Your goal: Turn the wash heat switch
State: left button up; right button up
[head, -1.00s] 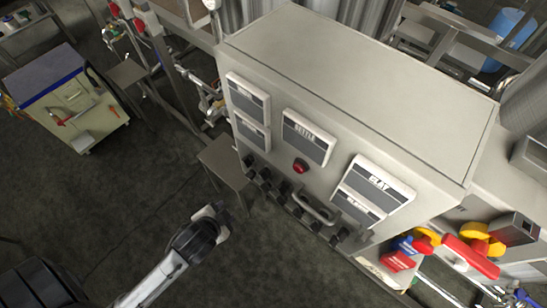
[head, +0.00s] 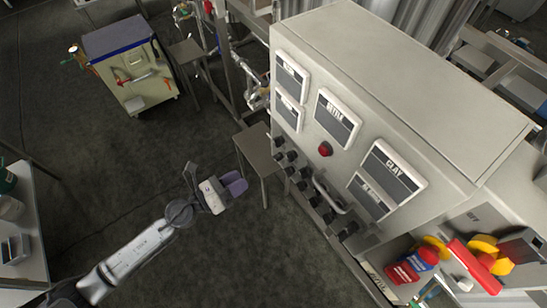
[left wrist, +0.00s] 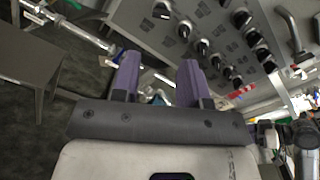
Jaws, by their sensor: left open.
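The control cabinet (head: 385,85) stands at the right of the head view. Several black rotary switches (head: 291,170) sit in rows low on its front; their labels are too small to read, so I cannot tell which is wash heat. My left gripper (head: 235,183) has purple fingers and is left of the panel, apart from it. In the left wrist view the left gripper (left wrist: 158,75) is open and empty, with the switches (left wrist: 203,47) beyond and to the right of its fingers.
A small grey table (head: 256,148) stands between the gripper and the cabinet's left end. A curved handle (head: 330,197) sticks out among the switches, below a red button (head: 325,149). A cart (head: 128,65) stands far left. The floor around my left arm is clear.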

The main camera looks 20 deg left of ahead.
aim_at(278, 157)
pick_arm(q)
jog(key=p+x, duration=0.2)
jog(key=x, duration=1)
jog(key=shift+w+d, duration=0.2)
jog(key=c, duration=0.6)
